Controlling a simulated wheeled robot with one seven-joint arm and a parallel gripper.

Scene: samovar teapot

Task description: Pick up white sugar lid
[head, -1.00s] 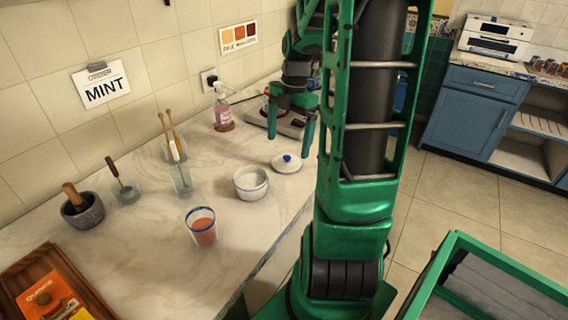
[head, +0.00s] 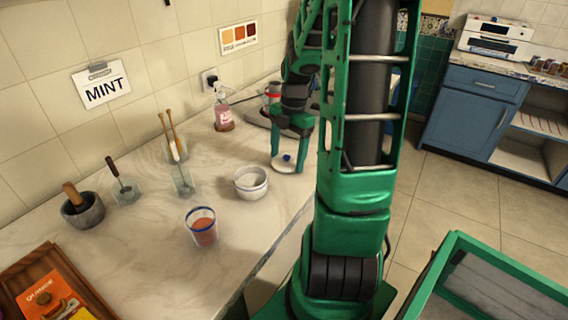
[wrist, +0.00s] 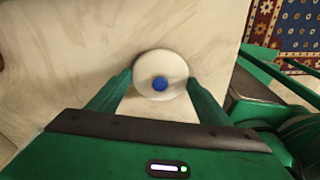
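The white sugar lid (head: 284,167) with a blue knob lies on the marble counter, right of the white sugar bowl (head: 251,184). In the wrist view the lid (wrist: 162,66) lies just beyond and between my fingers, with its knob near the middle of the gap. My gripper (head: 287,164) points down over the lid, its fingers apart on either side of the knob. It also shows open and empty in the wrist view (wrist: 160,92). I cannot tell the exact height of the fingertips above the counter.
A glass with red contents (head: 203,227), a mortar (head: 83,210) and glass holders with utensils stand to the left. The counter's front edge lies close right of the lid.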

